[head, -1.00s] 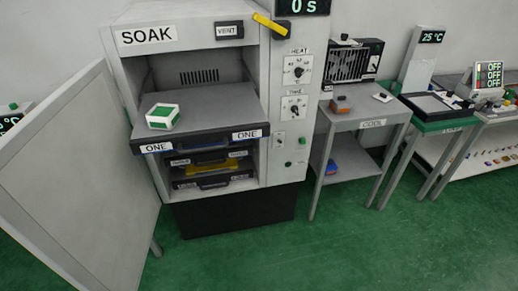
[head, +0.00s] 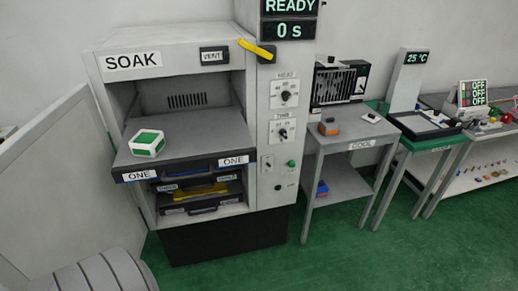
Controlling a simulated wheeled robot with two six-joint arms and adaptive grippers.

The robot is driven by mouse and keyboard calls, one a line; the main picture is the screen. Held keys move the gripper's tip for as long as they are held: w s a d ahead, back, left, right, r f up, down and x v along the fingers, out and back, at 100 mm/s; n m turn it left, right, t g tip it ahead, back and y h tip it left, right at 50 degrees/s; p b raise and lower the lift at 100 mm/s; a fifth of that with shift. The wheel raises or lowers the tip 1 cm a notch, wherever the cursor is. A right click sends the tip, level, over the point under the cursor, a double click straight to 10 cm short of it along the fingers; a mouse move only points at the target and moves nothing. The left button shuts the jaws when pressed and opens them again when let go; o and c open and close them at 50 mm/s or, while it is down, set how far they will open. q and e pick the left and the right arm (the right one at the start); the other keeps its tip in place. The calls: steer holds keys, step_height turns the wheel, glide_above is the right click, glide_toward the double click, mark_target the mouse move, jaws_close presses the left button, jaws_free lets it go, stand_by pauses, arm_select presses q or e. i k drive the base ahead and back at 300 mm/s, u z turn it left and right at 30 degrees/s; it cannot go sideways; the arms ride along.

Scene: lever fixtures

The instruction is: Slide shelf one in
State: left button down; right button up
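Neither gripper is in view. A grey ribbed rounded part, likely of my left arm, shows at the bottom left corner.
The oven door (head: 55,185) stands swung open at the left. A yellow lever (head: 256,49) is on the oven's top right, above the knobs. The COOL table (head: 350,140) and a green-topped table (head: 425,130) stand to the right. The green floor in front is clear.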

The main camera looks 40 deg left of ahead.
mark_target(212, 139)
steer(key=i, duration=1.2)
steer(key=u, duration=1.85)
